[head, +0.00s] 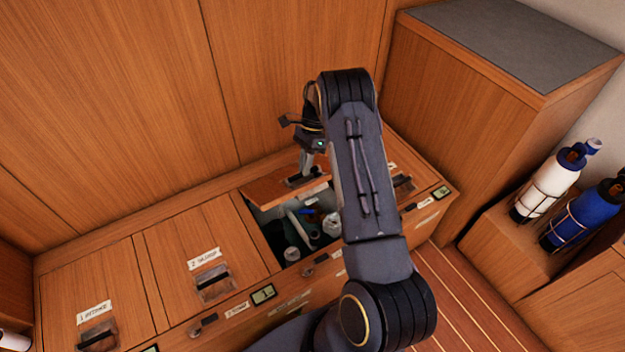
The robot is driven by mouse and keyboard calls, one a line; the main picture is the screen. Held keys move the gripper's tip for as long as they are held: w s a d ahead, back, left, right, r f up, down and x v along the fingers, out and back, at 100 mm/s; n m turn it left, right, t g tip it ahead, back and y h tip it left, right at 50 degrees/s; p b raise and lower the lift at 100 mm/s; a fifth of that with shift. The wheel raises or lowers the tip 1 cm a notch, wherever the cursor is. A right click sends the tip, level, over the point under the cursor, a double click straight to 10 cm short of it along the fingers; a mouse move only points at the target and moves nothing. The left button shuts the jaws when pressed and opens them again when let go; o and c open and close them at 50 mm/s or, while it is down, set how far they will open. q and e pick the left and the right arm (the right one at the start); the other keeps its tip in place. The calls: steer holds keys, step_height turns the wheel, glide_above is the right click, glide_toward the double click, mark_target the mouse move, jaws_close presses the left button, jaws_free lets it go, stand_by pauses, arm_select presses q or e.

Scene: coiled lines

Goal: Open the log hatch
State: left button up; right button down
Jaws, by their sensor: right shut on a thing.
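A wooden hatch lid (268,190), third from the left in the bench, is raised and tilted above its opening. My right gripper (303,172) is shut on the lid's dark recessed handle, its fingers pointing down. A pale label on the lid is mostly hidden, so I cannot read whether it is the log hatch. Below it the open compartment (268,232) shows a white tube, a cup, a blue item and a crumpled white item. My arm covers the right part of the opening. My left gripper is not in view.
Two shut hatches with labels and dark handles, one at far left (65,290) and one beside the opening (185,235), lie level. Small displays and latches line the bench front. A wooden cabinet (470,130) stands at right, near a white bottle (540,192) and a blue bottle (580,220).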

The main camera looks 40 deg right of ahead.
steer(key=shift+w+d+r, duration=0.1)
steer(key=shift+w+r, duration=0.4)
steer(key=shift+w, duration=0.25)
steer(key=shift+w+r, duration=0.45)
steer(key=shift+w, duration=0.3)
steer(key=shift+w+d+r, duration=0.1)
steer(key=shift+w+r, duration=0.4)
steer(key=shift+w, duration=0.25)
steer(key=shift+a, duration=0.1)
steer(key=c, duration=1.6)
jaws_free()
steer(key=shift+f, duration=0.15)
steer(key=shift+c, duration=0.2)
steer(key=shift+o, duration=1)
steer(key=shift+w+f, duration=0.1)
steer(key=shift+w, duration=0.1)
steer(key=shift+o, duration=0.2)
steer(key=shift+r, duration=0.2)
steer(key=p+v, duration=0.1)
steer(key=v, duration=0.7)
steer(key=shift+s, duration=0.2)
